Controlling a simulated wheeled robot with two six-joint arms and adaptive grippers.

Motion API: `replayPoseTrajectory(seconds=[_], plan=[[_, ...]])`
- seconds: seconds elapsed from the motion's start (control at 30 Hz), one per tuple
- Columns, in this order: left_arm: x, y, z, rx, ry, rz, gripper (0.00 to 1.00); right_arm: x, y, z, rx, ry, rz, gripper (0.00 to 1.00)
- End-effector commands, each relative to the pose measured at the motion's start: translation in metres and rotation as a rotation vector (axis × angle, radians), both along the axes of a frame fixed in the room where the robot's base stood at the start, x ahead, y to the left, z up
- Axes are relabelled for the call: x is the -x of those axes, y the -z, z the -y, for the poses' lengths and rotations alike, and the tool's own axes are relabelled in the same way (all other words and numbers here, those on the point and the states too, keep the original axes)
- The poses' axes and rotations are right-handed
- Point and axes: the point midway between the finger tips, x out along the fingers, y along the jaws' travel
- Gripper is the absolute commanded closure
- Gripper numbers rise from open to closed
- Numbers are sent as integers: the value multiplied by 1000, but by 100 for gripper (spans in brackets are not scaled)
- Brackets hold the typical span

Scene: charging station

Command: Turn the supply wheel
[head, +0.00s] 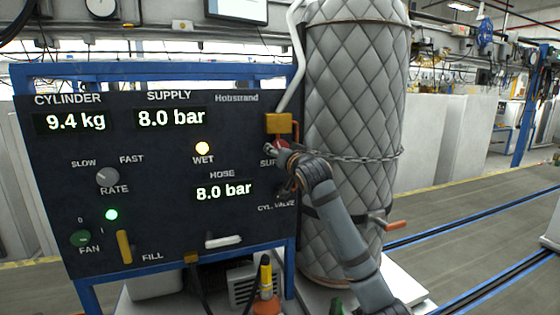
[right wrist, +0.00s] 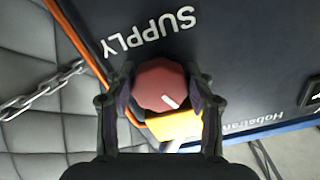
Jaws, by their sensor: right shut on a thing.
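The supply wheel is a dark red knob (right wrist: 160,86) with a white mark, on the dark control panel (head: 130,165) beside the "SUPPLY" label. My right gripper (right wrist: 162,92) is shut on it, one finger on each side, in the right wrist view. In the head view my right gripper (head: 287,160) reaches the panel's right edge and hides most of the wheel. The supply display (head: 171,118) reads 8.0 bar, and the hose display (head: 224,191) also reads 8.0 bar. My left gripper is not in view.
A yellow block (head: 279,123) sits just above the wheel. A grey quilted tank (head: 352,100) with a chain (head: 365,154) around it stands right of the panel. An orange-handled valve (head: 396,225) sticks out lower right.

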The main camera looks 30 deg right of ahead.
Motion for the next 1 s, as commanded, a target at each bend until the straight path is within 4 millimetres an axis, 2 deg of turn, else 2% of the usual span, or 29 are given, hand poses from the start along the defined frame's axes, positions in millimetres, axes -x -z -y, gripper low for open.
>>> replayPoseTrajectory(seconds=[0.03,0.4,0.7,1.0], plan=[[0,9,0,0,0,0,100,0,3,0,-41,-1,13,78],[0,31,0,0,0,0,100,0,1,-2,-302,0,75,78],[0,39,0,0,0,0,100,-1,-1,-2,-405,0,99,78],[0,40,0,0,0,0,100,-1,-2,-2,-429,1,104,78]])
